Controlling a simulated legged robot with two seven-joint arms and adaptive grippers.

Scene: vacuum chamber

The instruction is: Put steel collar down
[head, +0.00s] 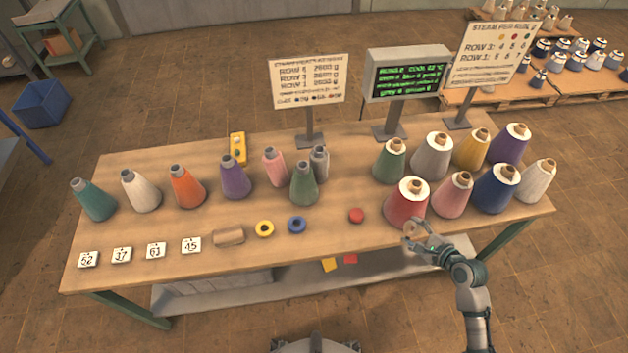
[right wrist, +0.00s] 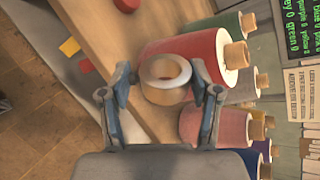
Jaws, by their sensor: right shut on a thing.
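The steel collar (right wrist: 163,95) is a pale grey-tan ring with its opening showing, held between the two fingers of my right gripper (right wrist: 166,88) in the right wrist view. In the head view my right gripper (head: 420,238) is at the front right edge of the wooden table (head: 330,215), just in front of the red cone (head: 407,205). The collar shows there as a small pale ring (head: 413,229) at the fingertips. I cannot tell whether it touches the tabletop. My left gripper is not in view.
A red disc (head: 356,215), a blue ring (head: 297,224), a yellow ring (head: 264,229) and a tan block (head: 229,236) lie along the front. Several yarn cones crowd the right side, close to my gripper. A screen (head: 407,75) and sign boards stand behind. Front-centre tabletop has some free room.

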